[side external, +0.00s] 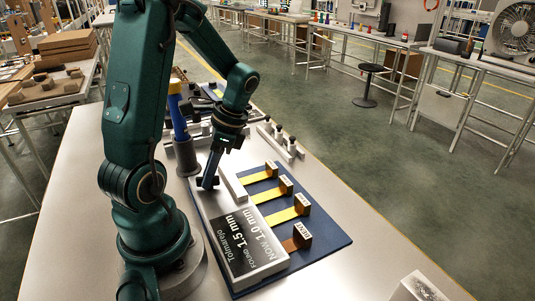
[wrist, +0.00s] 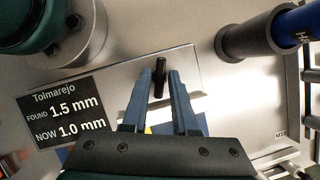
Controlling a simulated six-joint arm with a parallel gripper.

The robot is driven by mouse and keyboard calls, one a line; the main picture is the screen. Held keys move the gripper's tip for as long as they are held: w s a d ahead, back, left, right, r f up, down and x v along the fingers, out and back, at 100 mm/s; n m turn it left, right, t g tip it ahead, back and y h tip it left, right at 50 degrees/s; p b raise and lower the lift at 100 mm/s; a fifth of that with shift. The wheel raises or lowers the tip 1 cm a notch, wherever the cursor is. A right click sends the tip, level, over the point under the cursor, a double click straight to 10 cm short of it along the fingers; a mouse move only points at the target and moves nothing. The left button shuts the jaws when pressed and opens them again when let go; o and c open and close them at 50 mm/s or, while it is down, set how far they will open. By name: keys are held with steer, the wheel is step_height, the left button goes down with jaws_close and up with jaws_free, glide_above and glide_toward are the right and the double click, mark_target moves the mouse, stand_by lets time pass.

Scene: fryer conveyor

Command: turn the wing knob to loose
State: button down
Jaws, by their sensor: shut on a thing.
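The wing knob (wrist: 160,68) is a slim black bar standing on a light grey plate. In the wrist view it lies between the two blue fingers of my gripper (wrist: 158,84), and my gripper is shut on it. In the side view my gripper (side external: 208,181) points down at the far left part of the grey block (side external: 225,180), and the knob is mostly hidden by the fingers there. A black label (side external: 243,240) on the block reads Tolmarejo, found 1.5 mm, now 1.0 mm. It also shows in the wrist view (wrist: 67,112).
A blue board (side external: 325,237) under the block carries several yellow and brown strips (side external: 281,215) with tags. A blue-handled tool (side external: 179,115) stands in a grey holder (side external: 187,158) close behind my gripper. A rail with black knobs (side external: 281,142) lies beyond. The table's right front is mostly clear.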

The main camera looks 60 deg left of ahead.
steer(key=n+h, duration=0.1)
steer(key=n, duration=0.2)
steer(key=shift+a+f+n+h, duration=0.1)
steer(key=shift+n+h, duration=0.2)
steer(key=shift+n, duration=0.1)
steer(key=shift+a+n+h, duration=0.1)
steer(key=shift+n+h, duration=0.6)
steer(key=shift+n, duration=1.2)
steer(key=c, duration=0.9)
jaws_free()
steer(key=shift+v, duration=2.6)
